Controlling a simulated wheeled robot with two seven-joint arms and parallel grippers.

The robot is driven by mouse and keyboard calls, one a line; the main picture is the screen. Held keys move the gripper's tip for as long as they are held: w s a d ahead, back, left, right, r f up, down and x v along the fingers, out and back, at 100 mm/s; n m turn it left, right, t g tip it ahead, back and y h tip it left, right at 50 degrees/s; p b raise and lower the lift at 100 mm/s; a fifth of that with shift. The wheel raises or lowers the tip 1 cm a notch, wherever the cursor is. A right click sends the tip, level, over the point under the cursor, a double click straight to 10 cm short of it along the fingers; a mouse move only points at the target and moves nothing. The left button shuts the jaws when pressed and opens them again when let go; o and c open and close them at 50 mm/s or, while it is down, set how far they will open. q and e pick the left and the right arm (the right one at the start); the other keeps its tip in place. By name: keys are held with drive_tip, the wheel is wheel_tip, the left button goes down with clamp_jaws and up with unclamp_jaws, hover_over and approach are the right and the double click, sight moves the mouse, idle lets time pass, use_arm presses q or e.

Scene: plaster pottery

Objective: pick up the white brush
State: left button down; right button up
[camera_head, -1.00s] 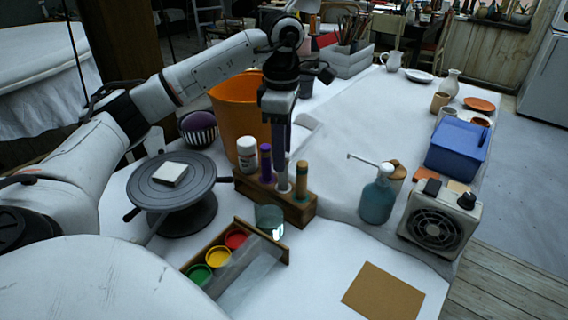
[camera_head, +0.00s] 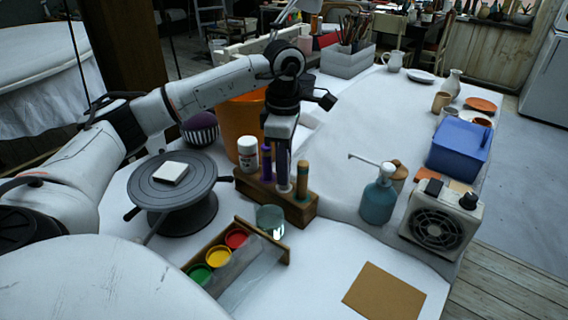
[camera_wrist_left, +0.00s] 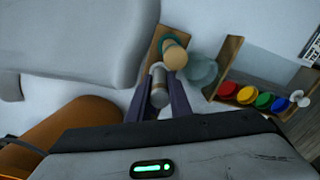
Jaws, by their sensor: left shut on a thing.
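A wooden brush holder (camera_head: 268,200) stands on the white table with several upright handles in it. The white brush shows as a small pale part (camera_head: 284,188) low in the holder, between the purple handle (camera_head: 266,158) and the tan handle (camera_head: 302,178). My left gripper (camera_head: 284,175) points straight down over it and hides most of it. In the left wrist view, the grey-white end of the brush (camera_wrist_left: 159,86) lies between the two purple fingers, which are shut on it. The brush still stands in the holder. My right gripper is not in view.
A glass jar (camera_head: 270,220) and a paint tray (camera_head: 263,247) with red, yellow and green pots are in front of the holder. A white bottle (camera_head: 248,153) and an orange bucket (camera_head: 236,125) are close behind and left.

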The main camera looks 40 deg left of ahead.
use_arm(q)
wheel_tip(320, 180, up, 10)
drive_tip(key=shift+r+p, duration=0.1)
drive_tip(key=shift+p, duration=0.5)
